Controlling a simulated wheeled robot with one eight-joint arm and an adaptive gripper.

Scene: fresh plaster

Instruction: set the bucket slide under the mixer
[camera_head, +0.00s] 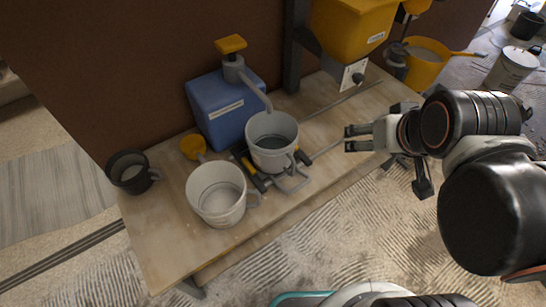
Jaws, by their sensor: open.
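The bucket slide (290,178) is a low carriage with dark and yellow parts and a grey loop handle at its front. A light grey bucket (273,157) stands upright on it, hiding much of it. The slide sits on the bench under the spout of the blue pump tank (215,110). I cannot tell for sure which machine is the mixer; a yellow hopper unit (350,32) hangs at the top, with another yellow part (415,7) to its right. My gripper (349,138) is open and empty, right of the slide, fingers pointing left, apart from the handle.
Thin rails (342,102) run along the bench (165,235) from the slide toward the upper right. A second grey bucket (218,207) stands front left, a black bucket (132,172) at the left end. A yellow bucket (427,64) stands at the far right.

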